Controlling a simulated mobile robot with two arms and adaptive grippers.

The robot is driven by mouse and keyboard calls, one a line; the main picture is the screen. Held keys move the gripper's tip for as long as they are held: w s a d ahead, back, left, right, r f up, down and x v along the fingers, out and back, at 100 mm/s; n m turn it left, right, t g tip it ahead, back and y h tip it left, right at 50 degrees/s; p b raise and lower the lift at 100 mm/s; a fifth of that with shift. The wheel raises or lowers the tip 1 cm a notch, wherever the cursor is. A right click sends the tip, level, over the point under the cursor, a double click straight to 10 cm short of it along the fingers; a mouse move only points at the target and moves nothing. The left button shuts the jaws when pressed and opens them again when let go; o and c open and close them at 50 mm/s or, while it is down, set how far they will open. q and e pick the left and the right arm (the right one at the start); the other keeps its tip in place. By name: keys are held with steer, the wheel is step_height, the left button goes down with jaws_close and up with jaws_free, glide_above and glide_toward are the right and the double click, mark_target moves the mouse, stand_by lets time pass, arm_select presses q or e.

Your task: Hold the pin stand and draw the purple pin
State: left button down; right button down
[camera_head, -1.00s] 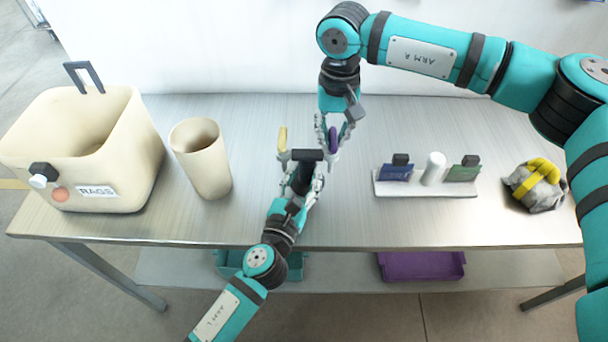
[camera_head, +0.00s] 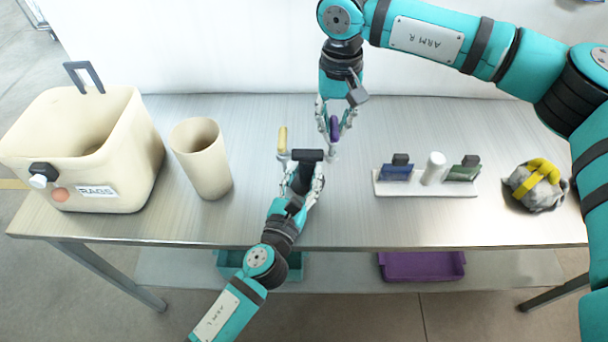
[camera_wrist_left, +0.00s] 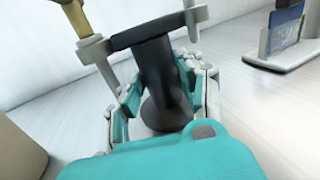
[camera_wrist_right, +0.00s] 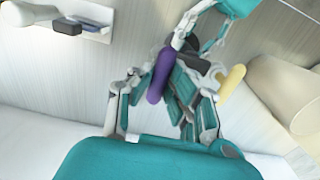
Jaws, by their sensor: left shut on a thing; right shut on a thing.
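The black pin stand (camera_head: 308,155) is a post with a crossbar. A yellow pin (camera_head: 283,138) stands at its left end. My left gripper (camera_head: 303,184) is shut around the post, whose round base shows in the left wrist view (camera_wrist_left: 166,115). The purple pin (camera_head: 334,128) is upright at the stand's right end, with my right gripper (camera_head: 335,124) shut on it. A grey shank shows below its purple handle. I cannot tell whether its tip is clear of the grey socket ring (camera_wrist_left: 197,14). The purple handle also shows in the right wrist view (camera_wrist_right: 160,75).
A cream bin marked RAGS (camera_head: 130,185) and a cream cup (camera_head: 205,168) stand left. A white card holder (camera_head: 425,189) and a grey-and-yellow bundle (camera_head: 537,187) lie right. The table (camera_head: 400,228) is clear between the stand and holder.

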steer(key=shift+r, duration=3.3)
steer(key=shift+r, duration=0.1)
step_height(320, 180, up, 4)
steer(key=shift+f, duration=0.1)
arm_select(q)
steer(key=c, duration=0.8)
jaws_free()
steer(key=shift+o, duration=0.2)
steer(key=shift+s, duration=0.1)
steer(key=v, duration=1.1)
steer(key=shift+s+a, duration=0.15)
steer(key=shift+s, duration=0.2)
steer(key=shift+s, duration=0.1)
